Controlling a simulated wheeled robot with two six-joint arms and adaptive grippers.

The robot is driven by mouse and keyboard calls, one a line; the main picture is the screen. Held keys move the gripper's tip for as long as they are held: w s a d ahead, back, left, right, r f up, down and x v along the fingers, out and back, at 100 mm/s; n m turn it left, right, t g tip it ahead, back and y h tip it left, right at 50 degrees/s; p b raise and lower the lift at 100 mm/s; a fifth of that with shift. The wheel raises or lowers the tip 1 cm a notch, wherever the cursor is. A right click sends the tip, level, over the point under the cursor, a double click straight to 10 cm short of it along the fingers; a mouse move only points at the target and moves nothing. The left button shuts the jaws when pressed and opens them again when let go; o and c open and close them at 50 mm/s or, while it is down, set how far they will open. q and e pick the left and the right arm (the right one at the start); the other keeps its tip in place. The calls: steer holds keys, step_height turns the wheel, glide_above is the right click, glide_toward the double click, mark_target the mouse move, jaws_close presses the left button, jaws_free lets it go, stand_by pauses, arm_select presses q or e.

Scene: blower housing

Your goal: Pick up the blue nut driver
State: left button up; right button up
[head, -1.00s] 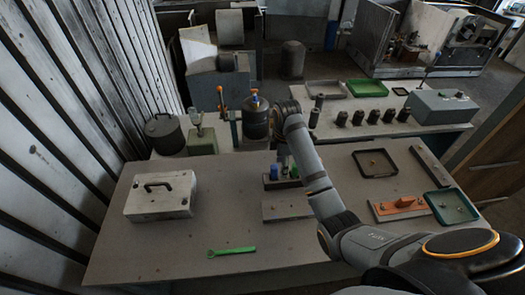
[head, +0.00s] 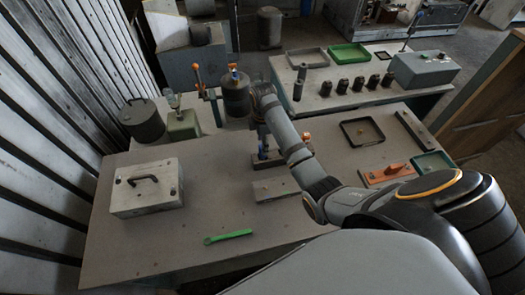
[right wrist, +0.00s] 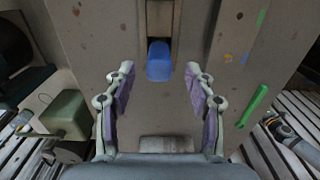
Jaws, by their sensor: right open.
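The blue nut driver (head: 262,148) stands in a small dark rack on the near table, partly hidden by my right arm in the head view. In the right wrist view its blue handle (right wrist: 160,62) lies centred between the fingertips, with a gap on each side. My right gripper (right wrist: 160,78) is open and empty. In the head view it is at the rack, mostly hidden behind its own arm. My left gripper is not in view.
A green wrench (head: 228,236) lies at the front of the table. A pale case (head: 146,188) sits at the left, and a grey block (head: 275,188) lies in front of the rack. An orange piece (head: 388,173) and a dark tray (head: 362,132) are at the right.

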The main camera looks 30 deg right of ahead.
step_height(320, 180, down, 4)
steer(key=shift+r+p, duration=0.1)
steer(key=shift+p, duration=0.75)
steer(key=shift+w+f, duration=0.15)
steer(key=shift+f, duration=0.3)
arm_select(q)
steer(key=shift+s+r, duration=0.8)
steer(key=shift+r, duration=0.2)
arm_select(e)
steer(key=shift+r, duration=0.1)
jaws_close()
